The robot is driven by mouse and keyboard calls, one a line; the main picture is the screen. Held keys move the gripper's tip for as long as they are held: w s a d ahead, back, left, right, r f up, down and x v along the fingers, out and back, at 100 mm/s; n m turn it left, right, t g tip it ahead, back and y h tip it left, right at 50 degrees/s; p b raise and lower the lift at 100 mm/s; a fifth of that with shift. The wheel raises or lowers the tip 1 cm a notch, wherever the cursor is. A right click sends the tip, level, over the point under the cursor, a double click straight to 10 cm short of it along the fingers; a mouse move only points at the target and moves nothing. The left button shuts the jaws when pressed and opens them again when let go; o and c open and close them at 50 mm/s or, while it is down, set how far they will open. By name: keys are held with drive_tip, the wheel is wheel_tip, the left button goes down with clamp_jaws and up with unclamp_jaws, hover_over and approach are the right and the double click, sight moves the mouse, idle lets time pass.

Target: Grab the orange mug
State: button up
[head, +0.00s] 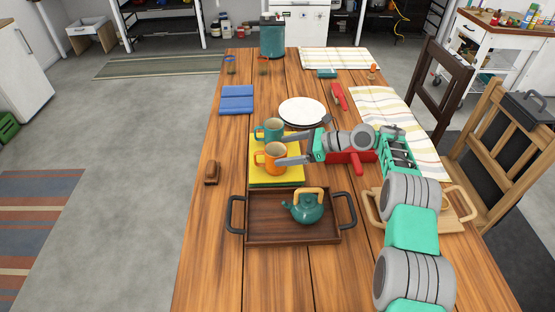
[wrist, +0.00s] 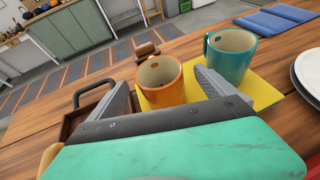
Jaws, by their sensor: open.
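The orange mug (head: 273,157) stands upright on a yellow mat or board (head: 292,176) on the wooden table. In the wrist view the orange mug (wrist: 161,82) shows between the two fingers, towards their tips. My gripper (head: 292,148) reaches in from the right and is open; in the head view one finger overlaps the mug's right side. In the wrist view my gripper (wrist: 160,85) has one finger on each side of the mug; I cannot tell whether either touches it. A teal mug (head: 271,132) stands just behind the orange one, close to a finger.
A dark tray (head: 262,229) with a teal teapot (head: 307,207) lies in front. A white plate (head: 302,111) is behind, a red-handled pan (head: 358,166) under my arm. A small brown object (head: 211,173) lies left. The table's left strip is mostly clear.

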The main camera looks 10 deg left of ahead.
sight(267, 153)
drive_tip(key=x, duration=0.7)
drive_tip(key=shift+s+a, duration=0.1)
drive_tip(key=shift+a, duration=0.1)
drive_tip(key=shift+d, duration=0.15)
drive_tip(key=shift+c, duration=0.2)
drive_tip(key=c, duration=1.7)
drive_tip(key=shift+r, duration=0.1)
drive_tip(key=shift+c, duration=0.2)
